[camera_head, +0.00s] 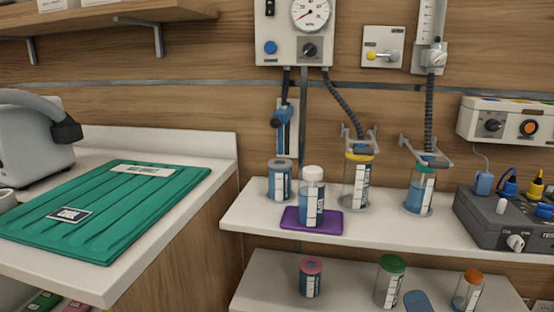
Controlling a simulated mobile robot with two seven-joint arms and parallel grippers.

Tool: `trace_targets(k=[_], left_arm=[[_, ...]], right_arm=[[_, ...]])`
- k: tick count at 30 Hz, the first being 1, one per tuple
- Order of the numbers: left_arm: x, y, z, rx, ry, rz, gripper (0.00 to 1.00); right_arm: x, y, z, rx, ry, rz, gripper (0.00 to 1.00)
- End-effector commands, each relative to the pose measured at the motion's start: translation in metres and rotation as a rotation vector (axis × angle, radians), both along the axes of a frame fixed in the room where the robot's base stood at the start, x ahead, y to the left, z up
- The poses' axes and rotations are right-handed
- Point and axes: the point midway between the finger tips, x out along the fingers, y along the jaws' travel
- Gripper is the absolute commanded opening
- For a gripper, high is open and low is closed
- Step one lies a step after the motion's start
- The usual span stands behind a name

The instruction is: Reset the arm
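Neither of my grippers shows in the head view, and no part of my arms can be made out. The task names no object apart from the arm. A clear bottle with blue contents and a white cap (311,197) stands upright on a purple mat (290,222) on the upper shelf (262,216). Nothing of mine touches it in this view.
A grey device (490,232) sits at right. Several capped bottles stand on the lower shelf (262,270). A green folded pad (105,208) covers much of the left counter.

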Motion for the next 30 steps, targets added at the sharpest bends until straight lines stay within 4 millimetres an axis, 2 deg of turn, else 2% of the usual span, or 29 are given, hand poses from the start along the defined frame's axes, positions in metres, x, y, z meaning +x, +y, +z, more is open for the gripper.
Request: trace_targets(k=[4,9,12,19,20,21,30], left_arm=[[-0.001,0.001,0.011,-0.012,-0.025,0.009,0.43],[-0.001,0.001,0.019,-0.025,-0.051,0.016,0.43],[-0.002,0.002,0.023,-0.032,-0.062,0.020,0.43],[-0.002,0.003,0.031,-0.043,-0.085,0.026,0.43],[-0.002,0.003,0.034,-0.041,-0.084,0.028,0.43],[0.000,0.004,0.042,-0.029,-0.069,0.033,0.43],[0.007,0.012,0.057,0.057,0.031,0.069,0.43]], right_arm=[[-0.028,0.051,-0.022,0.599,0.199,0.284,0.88],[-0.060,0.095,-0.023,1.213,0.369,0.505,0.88],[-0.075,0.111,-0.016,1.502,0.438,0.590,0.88],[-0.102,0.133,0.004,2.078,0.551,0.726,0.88],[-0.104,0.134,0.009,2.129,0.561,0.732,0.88],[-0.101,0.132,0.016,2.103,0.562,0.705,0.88],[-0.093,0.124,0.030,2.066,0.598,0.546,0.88]])
